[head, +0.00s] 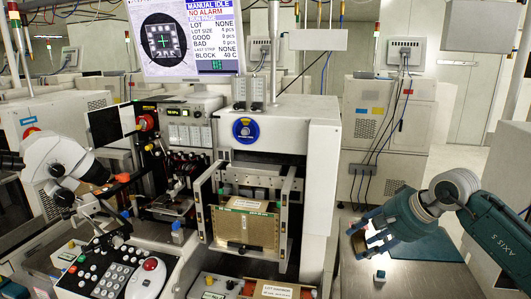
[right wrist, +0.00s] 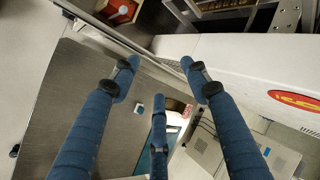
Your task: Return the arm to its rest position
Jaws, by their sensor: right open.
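My right arm comes in from the right in the head view. My right gripper (head: 368,238) hangs over the steel table at the right. In the right wrist view its blue fingers (right wrist: 160,88) are spread apart, with nothing held between them. My left gripper is not in view.
A control panel (head: 100,270) is at the front left.

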